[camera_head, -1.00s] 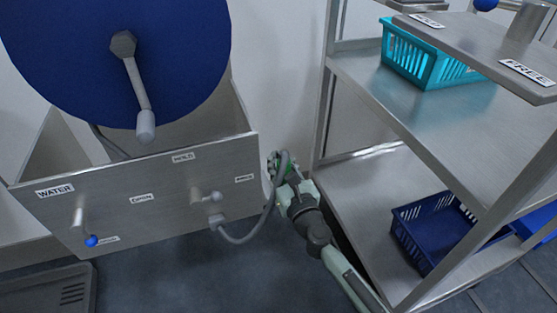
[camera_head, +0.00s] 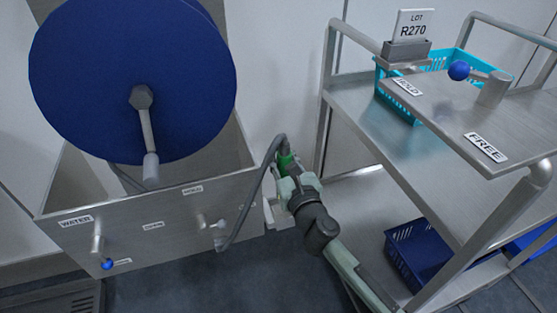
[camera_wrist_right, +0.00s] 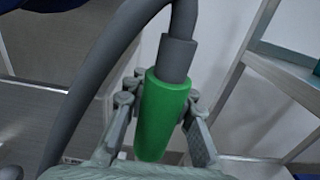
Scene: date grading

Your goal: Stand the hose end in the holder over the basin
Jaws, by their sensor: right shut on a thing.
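The green hose end (camera_head: 286,160) is in my right gripper (camera_head: 289,168), just right of the steel cabinet's right edge. In the right wrist view the green hose end (camera_wrist_right: 163,115) stands nearly upright between the two fingers of my right gripper (camera_wrist_right: 160,110), which are shut on it. The grey hose (camera_head: 250,198) leaves its top, bends over and runs down to the cabinet front. A basin and its holder cannot be made out for certain; a dark grey tray (camera_head: 62,302) with slots shows low at the left. My left gripper is not in view.
A blue reel (camera_head: 95,80) with a crank (camera_head: 148,135) sits above the cabinet (camera_head: 135,235). A valve lever (camera_head: 97,245) is under the WATER label. A steel rack (camera_head: 345,90) stands close right of my arm, with a turquoise basket (camera_head: 465,65) and a navy basket (camera_head: 405,250).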

